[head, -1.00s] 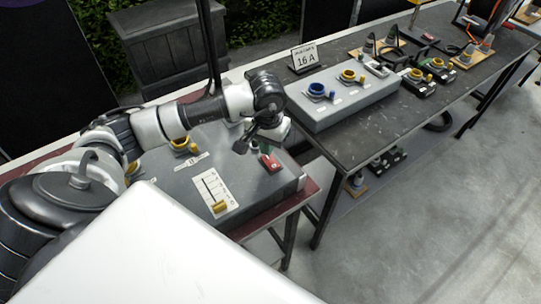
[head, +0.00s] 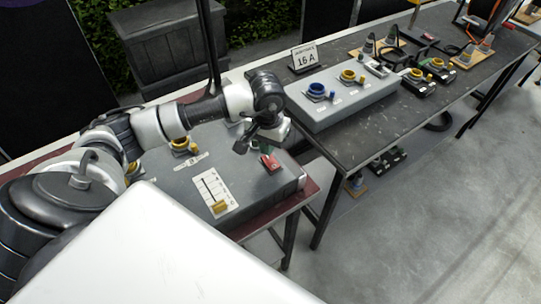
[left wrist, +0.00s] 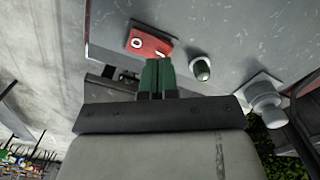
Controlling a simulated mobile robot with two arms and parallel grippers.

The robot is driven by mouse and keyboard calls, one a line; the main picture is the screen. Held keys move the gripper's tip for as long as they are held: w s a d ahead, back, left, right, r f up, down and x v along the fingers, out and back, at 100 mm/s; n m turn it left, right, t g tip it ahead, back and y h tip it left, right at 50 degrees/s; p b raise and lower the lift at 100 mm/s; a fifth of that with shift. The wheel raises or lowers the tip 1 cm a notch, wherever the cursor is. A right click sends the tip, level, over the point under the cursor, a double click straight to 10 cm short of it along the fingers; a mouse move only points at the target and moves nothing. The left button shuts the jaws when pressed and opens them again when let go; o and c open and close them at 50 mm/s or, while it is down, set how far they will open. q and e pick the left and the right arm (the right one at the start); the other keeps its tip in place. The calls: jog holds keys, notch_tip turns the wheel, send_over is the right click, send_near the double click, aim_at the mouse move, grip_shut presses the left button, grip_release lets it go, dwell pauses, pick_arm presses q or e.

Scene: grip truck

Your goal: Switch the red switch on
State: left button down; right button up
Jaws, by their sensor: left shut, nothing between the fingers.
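The red switch (head: 271,163) is a small red rocker near the right end of the grey control box (head: 240,172). It also shows in the left wrist view (left wrist: 150,42), with white marks on its face. My left gripper (head: 265,149) is over the box, right at the switch, pointing down. Its green fingers (left wrist: 157,64) are shut together with nothing between them, and their tips lie close to the switch's edge. I cannot tell whether they touch it. The fingers hide part of the switch in the head view. My right gripper is not in view.
A yellow slider (head: 220,207) on a white scale and yellow sockets (head: 184,146) are on the same box. A round knob (left wrist: 201,68) sits beside the switch. A second grey box (head: 345,98) with blue and yellow sockets stands on the black table to the right.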

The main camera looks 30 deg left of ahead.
pick_arm(q)
jog(key=shift+f+b, duration=1.4)
jog(key=shift+b, duration=0.1)
dwell(0.9)
jog(key=shift+r, duration=0.1)
jog(key=shift+r+p, duration=0.5)
jog(key=shift+r, duration=0.4)
jog(key=shift+r+p, duration=1)
jog(key=shift+r, duration=1.6)
jog(key=shift+f, duration=0.1)
